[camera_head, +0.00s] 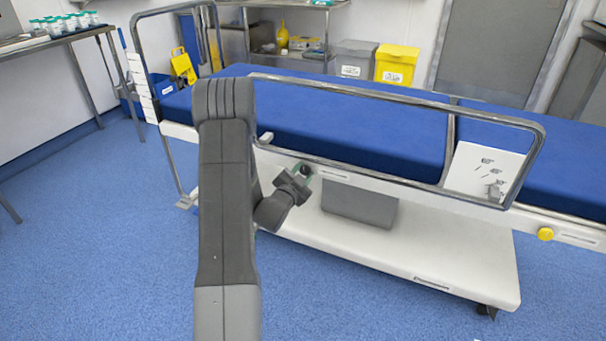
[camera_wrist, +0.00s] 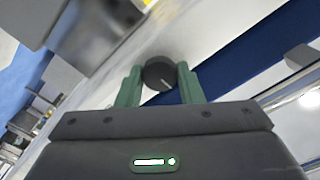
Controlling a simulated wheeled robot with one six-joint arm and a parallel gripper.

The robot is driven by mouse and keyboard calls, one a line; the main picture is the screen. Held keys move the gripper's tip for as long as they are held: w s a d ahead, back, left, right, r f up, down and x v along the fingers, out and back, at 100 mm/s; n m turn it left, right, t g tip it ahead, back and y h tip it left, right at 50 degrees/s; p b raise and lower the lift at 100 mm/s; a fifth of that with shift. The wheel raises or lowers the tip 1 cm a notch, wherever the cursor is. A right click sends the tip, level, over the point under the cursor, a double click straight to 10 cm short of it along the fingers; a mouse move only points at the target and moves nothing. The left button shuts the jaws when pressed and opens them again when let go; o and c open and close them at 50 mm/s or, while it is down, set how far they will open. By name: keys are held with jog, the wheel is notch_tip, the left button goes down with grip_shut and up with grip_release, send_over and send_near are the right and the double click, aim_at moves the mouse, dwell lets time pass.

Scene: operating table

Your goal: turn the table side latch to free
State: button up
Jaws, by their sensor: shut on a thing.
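The table side latch is a dark round knob (camera_wrist: 158,72) with a short pale mark on its face, seen in the wrist view on the table's white side. My gripper (camera_wrist: 159,84) has its green fingers on either side of the knob and is shut on it. In the head view, my gripper (camera_head: 304,172) is at the table's white side rail, below the metal guard rail. There the knob is small and partly covered by the gripper, so its setting is hard to read.
The operating table (camera_head: 400,250) has blue pads and a metal guard rail (camera_head: 400,98) above my gripper. A white board (camera_head: 482,170) stands behind the guard rail. Blue floor in front is clear.

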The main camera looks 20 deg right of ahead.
jog(key=n+b, duration=0.2)
jog(key=n, duration=0.6)
jog(key=shift+n, duration=0.4)
jog(key=n, duration=0.4)
jog(key=shift+n, duration=2.3)
jog(key=shift+p, duration=0.3)
jog(key=o, duration=1)
jog(key=shift+c, duration=0.2)
